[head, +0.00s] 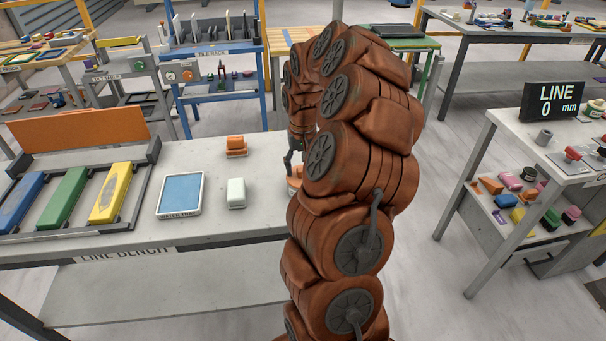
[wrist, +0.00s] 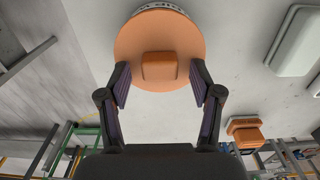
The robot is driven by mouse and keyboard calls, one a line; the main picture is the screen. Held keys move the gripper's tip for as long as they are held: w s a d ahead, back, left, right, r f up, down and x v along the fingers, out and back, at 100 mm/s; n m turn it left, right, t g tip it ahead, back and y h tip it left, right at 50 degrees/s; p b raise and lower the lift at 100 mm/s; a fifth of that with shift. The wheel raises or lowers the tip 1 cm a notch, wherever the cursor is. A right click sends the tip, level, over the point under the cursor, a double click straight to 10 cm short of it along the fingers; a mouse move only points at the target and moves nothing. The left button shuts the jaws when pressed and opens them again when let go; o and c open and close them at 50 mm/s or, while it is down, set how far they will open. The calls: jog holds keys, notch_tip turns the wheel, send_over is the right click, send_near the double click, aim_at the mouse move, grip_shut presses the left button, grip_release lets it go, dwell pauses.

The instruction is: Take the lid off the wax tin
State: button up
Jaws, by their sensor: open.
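The wax tin (wrist: 179,11) stands on the bench, its white lettered side showing at the top of the wrist view. Its round orange lid (wrist: 160,30) is on it, with a raised block-shaped knob (wrist: 159,68) in the middle. My gripper (wrist: 160,80) is open, with one finger on each side of the knob and a gap on both sides. In the head view my arm hides most of the tin, and only a sliver of orange (head: 293,183) shows beside my gripper (head: 290,165).
A white block (head: 236,193) and an orange block (head: 236,146) stand left of the tin on the bench (head: 262,205). A blue-topped tray (head: 180,194) and a rack with blue, green and yellow blocks (head: 66,200) are farther left. Bare bench lies between them.

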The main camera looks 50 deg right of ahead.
jog(key=c, duration=1)
